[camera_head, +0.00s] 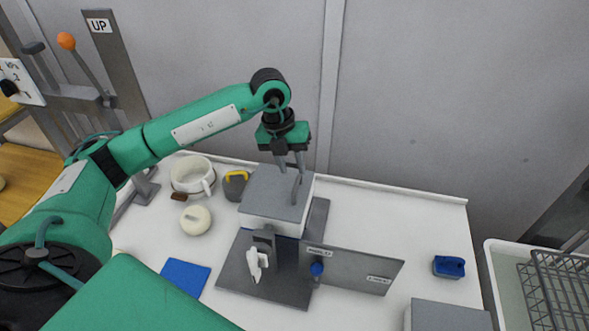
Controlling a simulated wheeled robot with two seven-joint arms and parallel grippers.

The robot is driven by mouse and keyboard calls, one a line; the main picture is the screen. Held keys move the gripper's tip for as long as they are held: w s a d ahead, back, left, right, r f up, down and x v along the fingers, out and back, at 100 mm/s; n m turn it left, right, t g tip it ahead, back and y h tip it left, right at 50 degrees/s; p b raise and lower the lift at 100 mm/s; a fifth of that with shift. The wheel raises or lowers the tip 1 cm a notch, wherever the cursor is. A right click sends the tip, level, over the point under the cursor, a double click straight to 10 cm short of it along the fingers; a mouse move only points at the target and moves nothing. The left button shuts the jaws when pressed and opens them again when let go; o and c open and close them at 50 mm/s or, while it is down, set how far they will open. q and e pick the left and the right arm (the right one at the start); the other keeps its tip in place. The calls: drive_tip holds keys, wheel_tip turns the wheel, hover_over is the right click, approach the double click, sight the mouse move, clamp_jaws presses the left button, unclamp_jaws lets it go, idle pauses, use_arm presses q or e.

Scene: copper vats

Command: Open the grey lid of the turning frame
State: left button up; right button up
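The turning frame stands mid-table on a dark grey base plate (235,276), with an upright grey bracket, a white handle (254,264) and a blue knob (316,269). Its box is pale-sided, and the flat grey lid (268,190) lies on top, looking closed. My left gripper (291,180) points down over the lid's back right part. Its two grey fingers show a gap between them, and the longer one reaches down close to the lid. I cannot tell whether it touches. My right gripper is out of the picture.
A grey labelled panel (352,270) stands at the frame's right. Behind left are a white pot (188,172), a grey weight with a yellow handle (236,183) and a cream round object (195,220). The back right table is clear.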

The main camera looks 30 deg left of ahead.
sight(296, 182)
use_arm(q)
drive_tip(key=shift+p+x, duration=0.5)
drive_tip(key=shift+x, duration=1.55)
clamp_jaws()
